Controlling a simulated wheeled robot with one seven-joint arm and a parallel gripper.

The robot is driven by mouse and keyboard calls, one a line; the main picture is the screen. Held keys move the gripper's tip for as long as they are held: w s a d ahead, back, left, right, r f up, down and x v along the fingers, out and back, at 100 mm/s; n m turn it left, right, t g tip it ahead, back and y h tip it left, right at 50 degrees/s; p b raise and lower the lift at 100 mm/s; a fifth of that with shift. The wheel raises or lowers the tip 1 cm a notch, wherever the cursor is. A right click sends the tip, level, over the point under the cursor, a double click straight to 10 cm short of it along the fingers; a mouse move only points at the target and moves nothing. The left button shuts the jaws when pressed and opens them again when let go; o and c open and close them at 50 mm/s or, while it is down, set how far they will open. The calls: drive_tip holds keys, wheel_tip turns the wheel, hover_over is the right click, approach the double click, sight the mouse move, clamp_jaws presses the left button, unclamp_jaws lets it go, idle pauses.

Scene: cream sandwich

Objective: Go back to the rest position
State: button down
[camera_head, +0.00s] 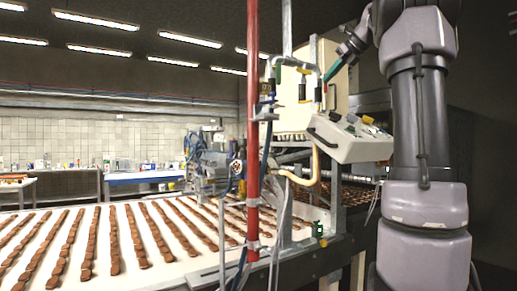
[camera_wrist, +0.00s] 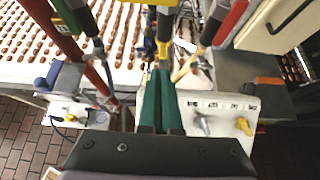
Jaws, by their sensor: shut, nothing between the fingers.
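My gripper (camera_head: 329,75) is raised above the cream sandwich machine, its green fingers close to the machine's upper pipework in the head view. In the wrist view my gripper (camera_wrist: 160,76) has its two green fingers together with nothing between them. Below and beside the fingers lies a pale control box (camera_wrist: 218,112) with a yellow knob and a grey knob. The same control box (camera_head: 345,140) shows in the head view, left of my arm. I cannot tell the exact gap between the fingers and the pipes.
A white conveyor (camera_head: 120,270) carries rows of brown biscuits. A red upright pipe (camera_head: 253,120) stands in front of the machine, with hoses and valves around it. A blue-edged table (camera_head: 145,178) stands by the tiled wall. The brick floor (camera_wrist: 25,130) shows at lower left.

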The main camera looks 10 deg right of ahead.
drive_tip(key=s+a+f+n+g+h, duration=0.1)
drive_tip(key=s+a+f+n+g, duration=0.1)
drive_tip(key=s+a+f+n, duration=1.25)
drive_tip(key=s+f+n, duration=0.4)
drive_tip(key=f, duration=0.3)
drive_tip(key=s+a+f+n+g+h, duration=0.1)
drive_tip(key=s+a+f+n, duration=0.3)
drive_tip(key=s+f+n, duration=0.3)
wheel_tip(320, 180, down, 4)
drive_tip(key=shift+s+a+f+n, duration=0.15)
drive_tip(key=shift+s+a+n, duration=0.2)
drive_tip(key=shift+n, duration=0.8)
drive_tip(key=shift+d, duration=0.1)
